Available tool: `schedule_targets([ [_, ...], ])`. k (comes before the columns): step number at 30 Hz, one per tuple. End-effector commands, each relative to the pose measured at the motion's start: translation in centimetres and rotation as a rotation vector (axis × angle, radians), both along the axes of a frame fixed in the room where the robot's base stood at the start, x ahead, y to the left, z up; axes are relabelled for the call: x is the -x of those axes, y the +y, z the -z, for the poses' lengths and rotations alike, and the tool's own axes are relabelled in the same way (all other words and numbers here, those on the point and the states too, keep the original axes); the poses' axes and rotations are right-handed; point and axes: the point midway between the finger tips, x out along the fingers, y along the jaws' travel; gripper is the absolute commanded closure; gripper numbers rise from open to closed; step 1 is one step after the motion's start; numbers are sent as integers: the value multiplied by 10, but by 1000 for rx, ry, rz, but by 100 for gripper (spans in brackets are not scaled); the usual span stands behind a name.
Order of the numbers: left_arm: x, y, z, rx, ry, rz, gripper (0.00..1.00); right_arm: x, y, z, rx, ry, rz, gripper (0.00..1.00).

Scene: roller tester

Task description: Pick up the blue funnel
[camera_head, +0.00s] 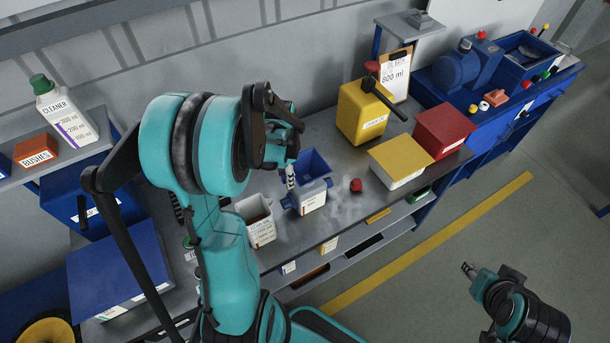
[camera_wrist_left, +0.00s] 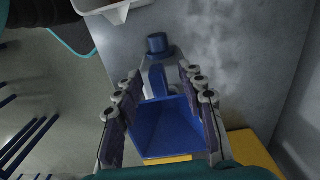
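In the left wrist view the funnel (camera_wrist_left: 165,130) lies between the two fingers of my left gripper (camera_wrist_left: 160,82). These fingers are spread, one on each side of it; I cannot tell whether they touch it. In the head view my left gripper (camera_head: 291,175) reaches down at the funnel's left side, with one finger in front of it. My right gripper (camera_head: 468,268) is at lower right over the floor, small and far from the funnel.
A white jug (camera_head: 262,232) stands just left of the container and a red cap (camera_head: 356,185) lies to its right. A yellow canister (camera_head: 364,112), a yellow-topped box (camera_head: 398,158) and a red box (camera_head: 443,130) stand further right. The floor at lower right is free.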

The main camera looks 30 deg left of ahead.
Motion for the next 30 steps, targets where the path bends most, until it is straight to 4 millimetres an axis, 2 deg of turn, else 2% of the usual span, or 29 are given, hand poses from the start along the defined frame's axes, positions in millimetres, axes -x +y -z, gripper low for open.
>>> schedule_targets([
  [9, -2, -2, 45, 0, 0, 0, 60, 0, 0, 12, 0, 0, 0, 63],
  [12, -1, -2, 51, 0, 0, 0, 60, 0, 0, 13, 0, 0, 0, 63],
  [19, -1, -2, 51, 0, 0, 0, 60, 0, 0, 13, 0, 0, 0, 63],
  [21, -1, -2, 51, 0, 0, -1, 79, 0, 0, 13, 0, 0, 0, 63],
  [24, -1, -2, 51, 0, 0, -1, 100, 0, 0, 13, 0, 0, 0, 63],
  [30, -1, -2, 51, 0, -1, 0, 100, 0, 0, 13, 0, 0, 0, 63],
])
